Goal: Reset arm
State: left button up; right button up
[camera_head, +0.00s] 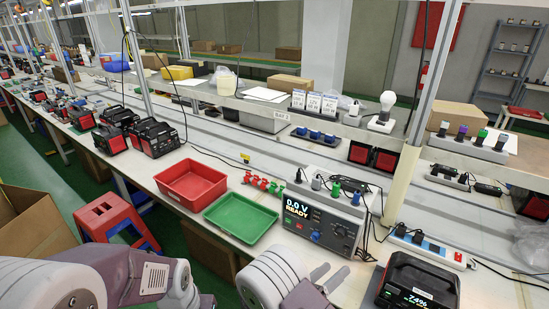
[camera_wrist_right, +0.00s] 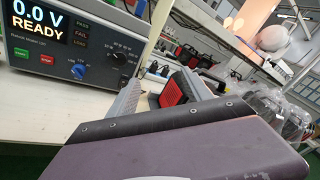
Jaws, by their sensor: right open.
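My right gripper (camera_head: 329,275) is at the bottom centre of the head view, in front of the grey tester (camera_head: 322,222) that reads "0.0 V READY". Its two grey fingers stand apart with nothing between them. They also show spread in the right wrist view (camera_wrist_right: 165,92), where the tester (camera_wrist_right: 75,45) fills the upper left. My left arm (camera_head: 90,283) lies along the bottom left of the head view, and its gripper fingers are not visible.
A red tray (camera_head: 190,181) and a green tray (camera_head: 241,217) sit on the bench left of the tester. A black power station (camera_head: 418,284) stands at the right. A red stool (camera_head: 108,219) and an open cardboard box (camera_head: 34,232) are on the floor.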

jog(key=s+d+r+m+g+y, duration=0.1)
jog(key=s+d+r+m+g, duration=0.2)
jog(key=s+d+m+g, duration=0.45)
jog(key=s+d+r+m+g+y, duration=0.1)
jog(key=s+d+r+m+g, duration=0.1)
jog(key=s+d+m+g, duration=0.55)
jog(key=s+a+f+m+t+y, duration=0.1)
jog(key=s+a+f+m+y, duration=0.35)
jog(key=m+y, duration=0.5)
jog(key=w+a+f+m+t+y, duration=0.1)
jog(key=w+a+m+t, duration=0.3)
jog(key=a+m, duration=0.4)
jog(key=shift+w+a+m+y, duration=0.3)
jog(key=shift+w+m+y, duration=0.35)
jog(key=shift+m, duration=0.1)
jog(key=shift+s+f, duration=0.1)
